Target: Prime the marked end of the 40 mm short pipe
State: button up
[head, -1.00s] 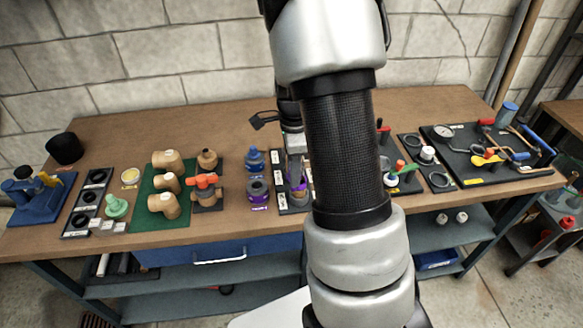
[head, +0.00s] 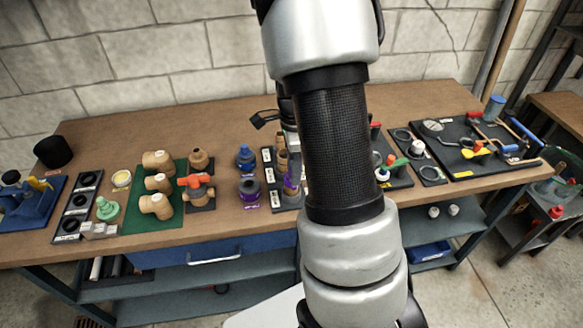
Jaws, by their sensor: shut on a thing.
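My gripper (head: 291,172) is small and partly hidden behind my arm. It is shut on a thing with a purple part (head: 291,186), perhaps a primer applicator. The gripper is over the black pipe rack (head: 267,158), which has white labels and stands near the bench's middle. Tan pipe pieces (head: 281,156) stand in the rack beside the gripper. I cannot tell which is the 40 mm short pipe, nor see a mark or whether the purple part touches a pipe. A purple-labelled tin (head: 249,190) with a dark top stands left of the rack.
A blue tin (head: 245,158) stands behind the purple-labelled tin. Tan fittings (head: 157,183) are on a green mat (head: 138,215), with an orange-handled valve (head: 196,183) beside it. Black tool boards (head: 455,165) lie at the right. The back of the bench (head: 215,115) is mostly clear.

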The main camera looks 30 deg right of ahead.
jog(key=shift+d, duration=0.15)
jog(key=shift+d, duration=0.2)
jog(key=shift+s, duration=0.15)
jog(key=shift+s+a, duration=0.15)
jog(key=shift+s, duration=0.25)
notch_tip(320, 180, up, 5)
jog(key=p, duration=0.4)
jog(key=shift+r+p, duration=0.45)
jog(key=shift+r, duration=0.55)
